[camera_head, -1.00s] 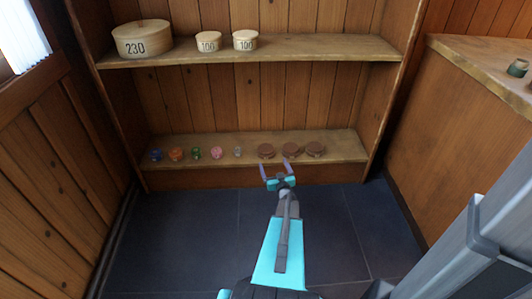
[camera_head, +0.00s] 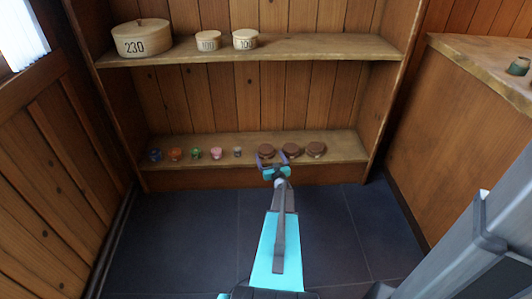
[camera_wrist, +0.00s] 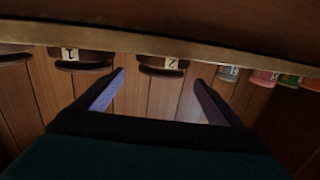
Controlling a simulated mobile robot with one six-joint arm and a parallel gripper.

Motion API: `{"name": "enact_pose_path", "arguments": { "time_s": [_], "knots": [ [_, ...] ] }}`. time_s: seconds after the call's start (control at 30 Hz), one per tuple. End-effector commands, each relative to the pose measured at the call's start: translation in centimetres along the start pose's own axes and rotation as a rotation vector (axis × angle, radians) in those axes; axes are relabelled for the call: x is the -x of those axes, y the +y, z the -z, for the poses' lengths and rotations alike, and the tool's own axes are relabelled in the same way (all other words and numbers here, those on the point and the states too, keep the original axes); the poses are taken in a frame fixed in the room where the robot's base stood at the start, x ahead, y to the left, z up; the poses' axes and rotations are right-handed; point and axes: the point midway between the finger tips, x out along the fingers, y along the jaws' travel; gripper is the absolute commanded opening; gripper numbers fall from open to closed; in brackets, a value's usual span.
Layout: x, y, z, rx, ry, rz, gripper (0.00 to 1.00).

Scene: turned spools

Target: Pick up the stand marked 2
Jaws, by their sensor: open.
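The stand marked 2 (camera_wrist: 165,66) is a dark brown turned piece with a pale label; the wrist view shows it upside down. In the head view it is the leftmost brown stand (camera_head: 266,149) on the lower shelf. My gripper (camera_head: 271,160) is open at the shelf's front, with its fingertips by this stand. In the wrist view the stand lies between the two fingertips (camera_wrist: 159,76) in the picture; I cannot tell if it is in reach of them. Nothing is held.
The stand marked 1 (camera_wrist: 80,60) is close beside it, and another brown stand (camera_head: 316,149) is further right. Several small coloured spools (camera_head: 195,153) stand to the left on the lower shelf (camera_head: 345,147). The upper shelf (camera_head: 330,47) holds numbered round boxes (camera_head: 141,38).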

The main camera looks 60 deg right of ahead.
Motion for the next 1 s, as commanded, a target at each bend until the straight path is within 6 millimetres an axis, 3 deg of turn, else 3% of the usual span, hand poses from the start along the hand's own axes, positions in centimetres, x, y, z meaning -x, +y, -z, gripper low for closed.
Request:
{"name": "enact_pose_path", "arguments": {
  "time_s": [0.17, 0.6, 1.0],
  "knots": [
    [-0.7, 0.0, -0.2, 0.000, 0.000, 0.000, 0.90],
    [-5.0, -0.1, -0.1, 0.000, 0.000, -0.001, 0.90],
    [-5.2, -0.1, 0.1, 0.000, 0.000, -0.001, 0.90]
  ]
}}
